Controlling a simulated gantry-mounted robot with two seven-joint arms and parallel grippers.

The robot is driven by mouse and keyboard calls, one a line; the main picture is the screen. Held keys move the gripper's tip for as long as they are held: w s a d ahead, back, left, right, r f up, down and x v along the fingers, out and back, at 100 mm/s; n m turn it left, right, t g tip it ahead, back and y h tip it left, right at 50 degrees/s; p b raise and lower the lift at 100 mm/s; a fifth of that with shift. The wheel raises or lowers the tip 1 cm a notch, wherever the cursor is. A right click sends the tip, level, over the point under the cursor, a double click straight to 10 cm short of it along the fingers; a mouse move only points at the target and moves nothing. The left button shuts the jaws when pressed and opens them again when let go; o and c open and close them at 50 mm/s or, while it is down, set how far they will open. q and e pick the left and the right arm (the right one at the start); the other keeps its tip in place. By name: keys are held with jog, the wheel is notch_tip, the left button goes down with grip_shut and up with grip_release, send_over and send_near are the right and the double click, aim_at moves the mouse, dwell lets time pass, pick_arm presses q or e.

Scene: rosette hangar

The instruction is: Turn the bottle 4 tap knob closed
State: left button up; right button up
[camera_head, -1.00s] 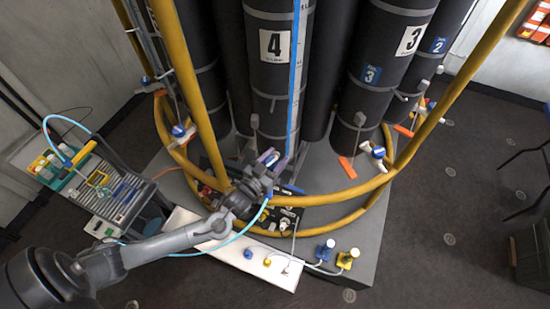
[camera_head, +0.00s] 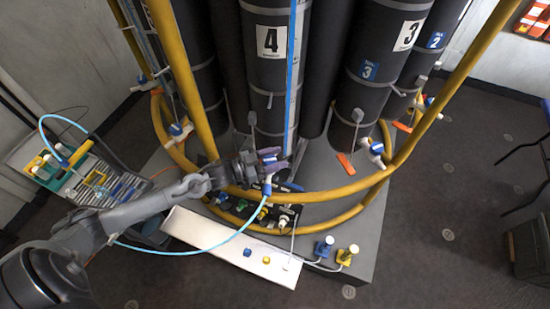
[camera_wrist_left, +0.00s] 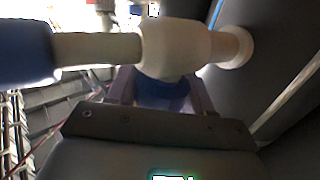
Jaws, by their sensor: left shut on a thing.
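Bottle 4 (camera_head: 260,76) is the tall dark cylinder with the white "4" label, at the top centre of the head view. My left gripper (camera_head: 270,158) is at its foot, its purple fingers around the tap. In the left wrist view the tap's white body (camera_wrist_left: 178,48) crosses in front of the fingers, and its right end meets the dark bottle. A blue cap (camera_wrist_left: 25,50) is at its left end. My left gripper (camera_wrist_left: 162,88) is shut on the blue knob (camera_wrist_left: 163,95) just below the white body, which partly hides it. The right gripper is not in view.
A yellow ring rail (camera_head: 330,193) curves around the bottles' base, with upright yellow posts. A light blue hose (camera_head: 225,241) loops beside my left arm. Bottle 3 (camera_head: 385,60) stands to the right. A white board (camera_head: 225,252) lies in front; the right floor is mostly clear.

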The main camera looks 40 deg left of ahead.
pick_arm(q)
jog(key=shift+h, duration=0.3)
jog(key=o, duration=1)
jog(key=shift+c, duration=0.2)
jog(key=v, duration=1)
jog(key=shift+s+a, duration=0.2)
jog(key=shift+s, duration=0.15)
jog(key=shift+r, duration=0.15)
